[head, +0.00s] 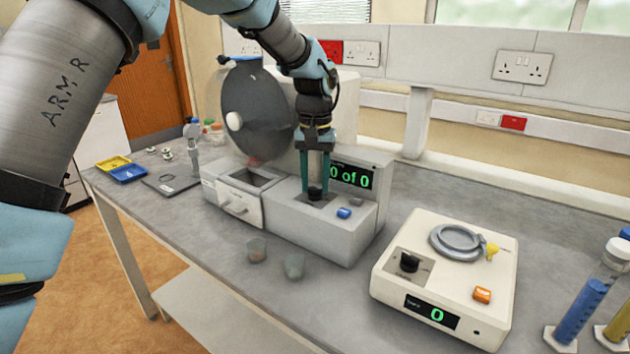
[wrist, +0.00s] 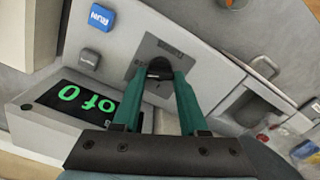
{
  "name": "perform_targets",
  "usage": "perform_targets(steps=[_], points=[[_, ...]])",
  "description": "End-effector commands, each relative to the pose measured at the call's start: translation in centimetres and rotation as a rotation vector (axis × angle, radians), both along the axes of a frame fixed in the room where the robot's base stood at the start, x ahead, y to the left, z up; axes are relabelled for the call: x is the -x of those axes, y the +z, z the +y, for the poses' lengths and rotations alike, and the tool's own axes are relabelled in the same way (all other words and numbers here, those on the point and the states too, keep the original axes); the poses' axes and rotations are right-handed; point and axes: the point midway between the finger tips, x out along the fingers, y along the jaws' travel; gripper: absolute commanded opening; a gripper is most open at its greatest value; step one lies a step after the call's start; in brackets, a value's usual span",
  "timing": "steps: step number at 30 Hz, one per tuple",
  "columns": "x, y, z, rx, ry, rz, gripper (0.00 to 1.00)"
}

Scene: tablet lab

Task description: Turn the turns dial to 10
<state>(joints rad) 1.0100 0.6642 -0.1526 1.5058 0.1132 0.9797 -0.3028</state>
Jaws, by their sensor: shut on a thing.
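The turns dial is a small black knob (head: 314,193) on the sloping top of the grey-white drum machine (head: 330,236). It also shows in the wrist view (wrist: 159,69) on a grey plate. My gripper (head: 314,184) points straight down over it, and its green fingers are shut on the knob. In the wrist view my gripper (wrist: 160,76) has one finger on each side of the knob. The display (head: 351,175) beside it reads "0 of 0" in green. The numbers around the dial are too small to read.
A blue RUN button (head: 344,213) sits near the dial, with a grey button (wrist: 89,57) beside it. A second device (head: 447,278) with its own black knob stands at right, its display reading 0. Two small beakers (head: 293,266) stand in front. Blue and yellow tubes stand far right.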

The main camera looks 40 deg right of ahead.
Motion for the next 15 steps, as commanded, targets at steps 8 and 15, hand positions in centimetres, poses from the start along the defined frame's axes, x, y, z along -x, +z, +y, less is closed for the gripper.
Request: perform_targets(steps=[8,15], points=[[0.07,0.03,-0.01,0.0,-0.121,0.001,0.0],[0.07,0.02,-0.01,0.0,-0.16,0.001,0.0]])
